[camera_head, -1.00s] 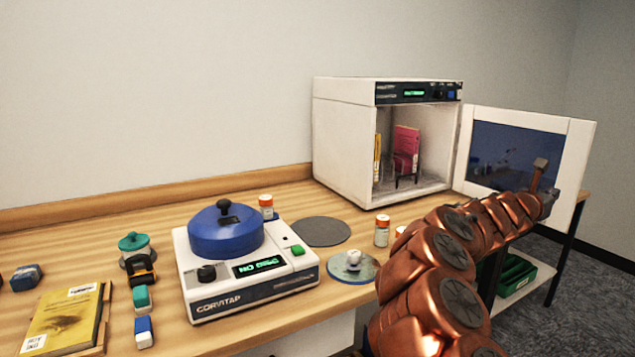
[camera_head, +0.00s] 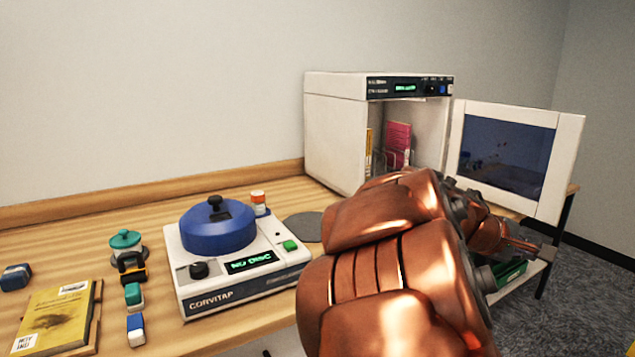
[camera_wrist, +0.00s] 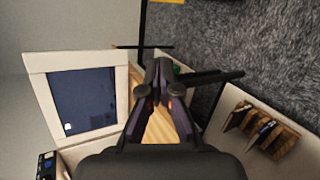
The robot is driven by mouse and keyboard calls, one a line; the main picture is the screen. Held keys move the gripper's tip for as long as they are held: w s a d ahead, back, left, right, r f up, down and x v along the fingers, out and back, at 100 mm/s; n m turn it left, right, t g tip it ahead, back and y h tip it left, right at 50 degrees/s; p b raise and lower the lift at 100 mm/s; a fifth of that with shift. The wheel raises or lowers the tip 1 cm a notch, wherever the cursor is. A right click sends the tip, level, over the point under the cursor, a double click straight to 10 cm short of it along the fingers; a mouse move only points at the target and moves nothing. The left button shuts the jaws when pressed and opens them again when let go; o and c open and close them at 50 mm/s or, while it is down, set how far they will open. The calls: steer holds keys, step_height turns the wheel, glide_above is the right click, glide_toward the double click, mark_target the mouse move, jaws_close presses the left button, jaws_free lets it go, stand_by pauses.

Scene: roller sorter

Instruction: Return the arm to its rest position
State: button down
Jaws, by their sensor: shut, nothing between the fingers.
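My copper-coloured arm reaches from the bottom middle toward the right in the head view, covering part of the table and cabinet front. My gripper (camera_head: 545,252) is at the far right, below the open cabinet door, small in that view. In the wrist view my gripper (camera_wrist: 163,68) has its fingertips together with nothing between them. The open door (camera_wrist: 82,100) is to its left there, and a strip of wooden table shows between the finger linkages.
The white cabinet (camera_head: 337,140) stands open with its door (camera_head: 512,160) swung right; books stand inside. The blue-lidded machine (camera_head: 240,285) reads "NO DISC". A yellow book (camera_head: 55,315) lies at left. In the wrist view a shelf with wooden items (camera_wrist: 275,140) is at right.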

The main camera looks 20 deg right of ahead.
steer(key=s+a+f+m+y, duration=0.1)
steer(key=s+a+f+y, duration=0.45)
steer(key=a, duration=0.75)
steer(key=s+a+f+g+y, duration=0.1)
steer(key=s+a+f+y, duration=0.15)
steer(key=a+f, duration=0.8)
steer(key=s+a+f+m+y, duration=0.1)
steer(key=s+a+f+y, duration=0.3)
steer(key=a, duration=1.1)
steer(key=s+p+v, duration=0.2)
steer(key=p+v, duration=0.8)
steer(key=s+d+r+p+v, duration=0.1)
steer(key=s+p+v, duration=0.1)
steer(key=p+v, duration=0.8)
steer(key=shift+s+a+r+t+y, duration=0.3)
steer(key=shift+s+a+r, duration=0.15)
steer(key=shift+r, duration=0.4)
